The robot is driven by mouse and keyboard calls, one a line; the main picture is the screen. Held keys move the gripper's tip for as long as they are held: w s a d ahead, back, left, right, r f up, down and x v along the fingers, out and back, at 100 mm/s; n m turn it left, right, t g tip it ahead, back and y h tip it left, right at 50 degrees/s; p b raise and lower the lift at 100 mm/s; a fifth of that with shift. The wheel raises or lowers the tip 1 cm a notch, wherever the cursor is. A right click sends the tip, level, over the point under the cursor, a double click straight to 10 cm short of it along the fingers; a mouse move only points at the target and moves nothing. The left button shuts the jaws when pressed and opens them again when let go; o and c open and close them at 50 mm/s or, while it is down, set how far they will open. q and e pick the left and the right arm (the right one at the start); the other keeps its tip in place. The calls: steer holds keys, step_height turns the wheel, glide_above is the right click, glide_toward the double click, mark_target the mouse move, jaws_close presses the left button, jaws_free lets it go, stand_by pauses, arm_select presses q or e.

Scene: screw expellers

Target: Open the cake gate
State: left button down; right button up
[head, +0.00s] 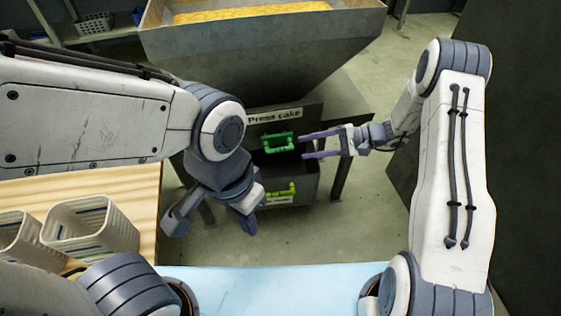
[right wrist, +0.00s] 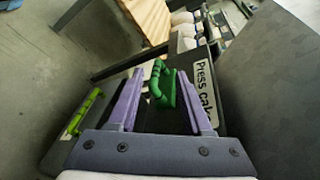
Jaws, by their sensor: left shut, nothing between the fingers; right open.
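The cake gate is a dark panel with a white "Press cake" label (head: 274,115) and a dark green handle (head: 278,143) below it. My right gripper (head: 303,148) is open, its purple fingers pointing at the green handle from the right. In the right wrist view the green handle (right wrist: 162,86) shows between the two open fingers (right wrist: 165,95); I cannot tell whether they touch it. My left gripper (head: 247,224) is shut and empty, low and left of the handle, pointing down.
A lighter green handle (head: 280,189) sits on a lower box below the gate. A large metal hopper (head: 265,50) with yellow contents rises above. White baskets (head: 92,228) stand on the wooden table (head: 130,184) at left. A dark panel (head: 520,150) stands at right.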

mark_target(287, 150)
steer(key=shift+m+t, duration=0.5)
steer(key=shift+t, duration=0.2)
steer(key=w+a+f, duration=0.1)
steer(key=a, duration=0.1)
steer(key=a+f, duration=0.2)
steer(key=a, duration=0.1)
steer(key=w+a+f+b, duration=0.1)
steer(key=a, duration=0.2)
steer(key=shift+w+a+f, duration=0.15)
steer(key=shift+w+f, duration=0.1)
steer(key=shift+w, duration=0.05)
jaws_close()
stand_by(0.6)
